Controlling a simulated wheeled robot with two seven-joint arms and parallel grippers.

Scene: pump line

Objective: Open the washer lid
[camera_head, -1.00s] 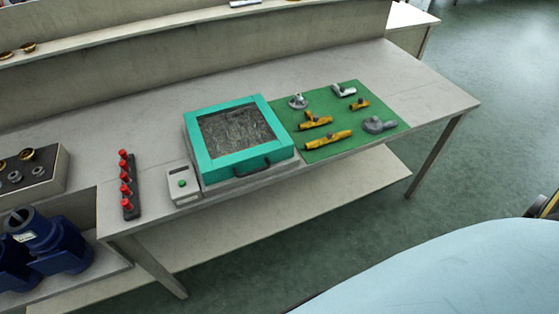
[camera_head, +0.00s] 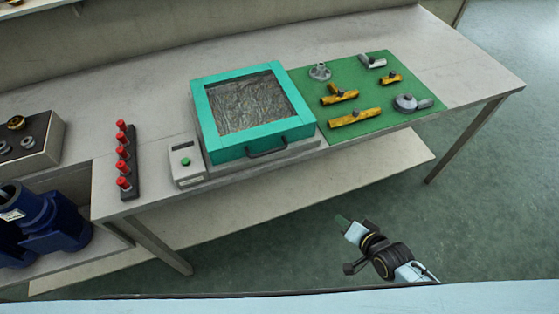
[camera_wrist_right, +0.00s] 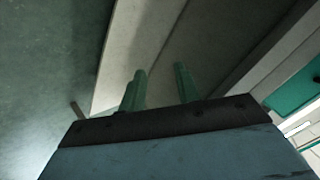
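The washer (camera_head: 210,142) stands on the workbench, with a teal-framed lid (camera_head: 222,155) around a dark window. The lid is down. A dark handle (camera_head: 267,148) sits on the lid's front edge. My right gripper (camera_head: 342,220) is in front of the bench and below its top, to the right of and apart from the handle. In the right wrist view its two green fingers (camera_wrist_right: 159,88) are spread with nothing between them. A teal part of the washer (camera_wrist_right: 294,90) shows at that view's right edge. My left gripper is not in view.
A control box with a green button (camera_head: 186,163) stands left of the washer. A rack of red-topped pieces (camera_head: 129,175) is farther left. A green mat (camera_head: 385,125) with several fittings lies to the right. A lower shelf (camera_head: 385,165) runs below the bench top.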

